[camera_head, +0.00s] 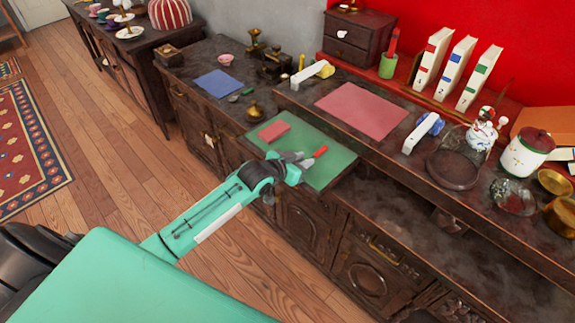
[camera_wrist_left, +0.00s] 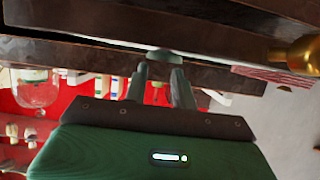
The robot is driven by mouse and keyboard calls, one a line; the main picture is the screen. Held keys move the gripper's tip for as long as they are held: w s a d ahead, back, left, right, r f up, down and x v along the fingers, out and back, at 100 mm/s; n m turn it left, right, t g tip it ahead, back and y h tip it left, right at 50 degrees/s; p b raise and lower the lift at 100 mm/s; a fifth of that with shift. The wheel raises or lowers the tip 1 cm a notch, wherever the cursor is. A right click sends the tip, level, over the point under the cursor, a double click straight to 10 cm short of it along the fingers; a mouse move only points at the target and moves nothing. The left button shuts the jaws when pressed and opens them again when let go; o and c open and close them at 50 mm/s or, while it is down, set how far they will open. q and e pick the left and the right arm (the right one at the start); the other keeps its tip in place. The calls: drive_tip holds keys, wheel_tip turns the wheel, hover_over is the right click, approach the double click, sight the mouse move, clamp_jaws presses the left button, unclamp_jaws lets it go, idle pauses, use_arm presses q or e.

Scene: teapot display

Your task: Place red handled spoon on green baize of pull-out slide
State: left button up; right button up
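The green baize (camera_head: 338,163) covers the top of the pull-out slide, which sticks out from the dark cabinet front. The red handle of the spoon (camera_head: 321,151) shows over the baize, close to my left gripper's tips; I cannot tell whether it touches the cloth. The spoon's bowl is not clear. My left gripper (camera_head: 299,159) is over the slide's front part, its fingers apart. In the left wrist view the fingers (camera_wrist_left: 161,78) are also apart, with a grey-green oval piece just beyond their tips that I cannot identify. My right gripper is not in view.
A pink mat (camera_head: 362,110) lies on the raised counter behind, near a white-and-blue piece (camera_head: 423,131) and a glass dome (camera_head: 453,168). A small brass pot (camera_head: 255,112) stands left of the slide.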

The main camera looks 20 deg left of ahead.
use_arm(q)
drive_tip(key=v, duration=0.9)
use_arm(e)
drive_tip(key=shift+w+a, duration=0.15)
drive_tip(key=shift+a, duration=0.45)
use_arm(q)
drive_tip(key=shift+w, duration=0.1)
